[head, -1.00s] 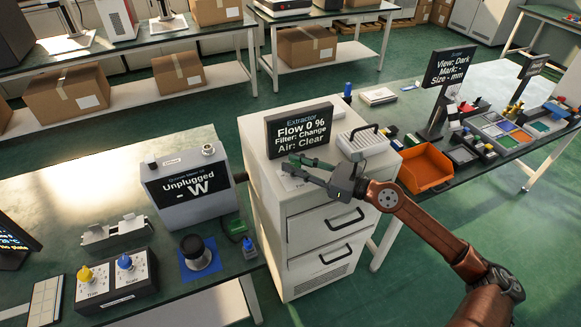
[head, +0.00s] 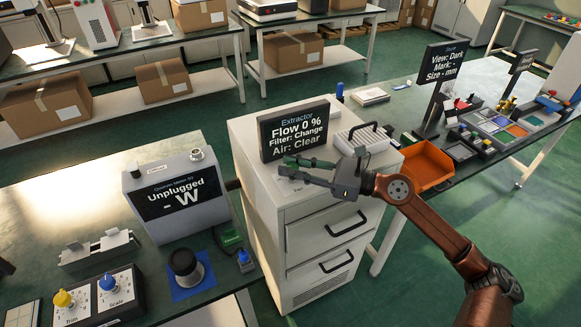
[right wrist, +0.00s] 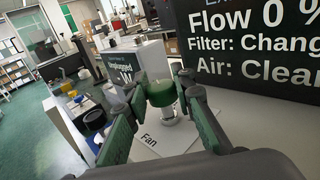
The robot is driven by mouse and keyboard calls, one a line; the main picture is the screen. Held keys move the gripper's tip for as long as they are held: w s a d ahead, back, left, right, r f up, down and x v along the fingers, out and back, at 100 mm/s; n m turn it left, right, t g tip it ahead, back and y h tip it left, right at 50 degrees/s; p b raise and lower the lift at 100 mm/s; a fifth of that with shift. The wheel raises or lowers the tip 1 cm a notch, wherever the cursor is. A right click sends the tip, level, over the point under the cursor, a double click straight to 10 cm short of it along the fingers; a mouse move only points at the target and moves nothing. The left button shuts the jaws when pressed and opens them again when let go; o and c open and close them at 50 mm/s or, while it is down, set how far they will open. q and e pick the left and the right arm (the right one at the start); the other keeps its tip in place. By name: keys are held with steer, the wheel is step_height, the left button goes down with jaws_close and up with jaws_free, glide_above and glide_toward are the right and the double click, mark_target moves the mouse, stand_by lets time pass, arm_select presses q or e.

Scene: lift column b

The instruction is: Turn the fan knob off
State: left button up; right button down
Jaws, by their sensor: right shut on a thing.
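The fan knob (right wrist: 160,92) is a green cap on a pale metal stem, standing on a white plate marked "Fan" (right wrist: 160,138). It sits on top of the white extractor cabinet (head: 262,185). My right gripper (head: 285,167) reaches in from the right, low over the cabinet top. Its two green-padded fingers are shut on the knob, one on each side, in the right wrist view (right wrist: 160,100). The fingers hide the knob in the head view. The extractor display (head: 294,131) behind reads "Flow 0 %, Filter: Change, Air: Clear". My left gripper is not in view.
A white ridged block with a dark handle (head: 364,143) stands just right of the display. The "Unplugged" meter (head: 178,195) and a dark round knob on a blue base (head: 184,266) are on the left bench. An orange bin (head: 428,165) is to the right.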

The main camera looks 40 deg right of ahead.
stand_by(0.3)
steer(key=c, duration=1.6)
jaws_free()
steer(key=v, duration=1.2)
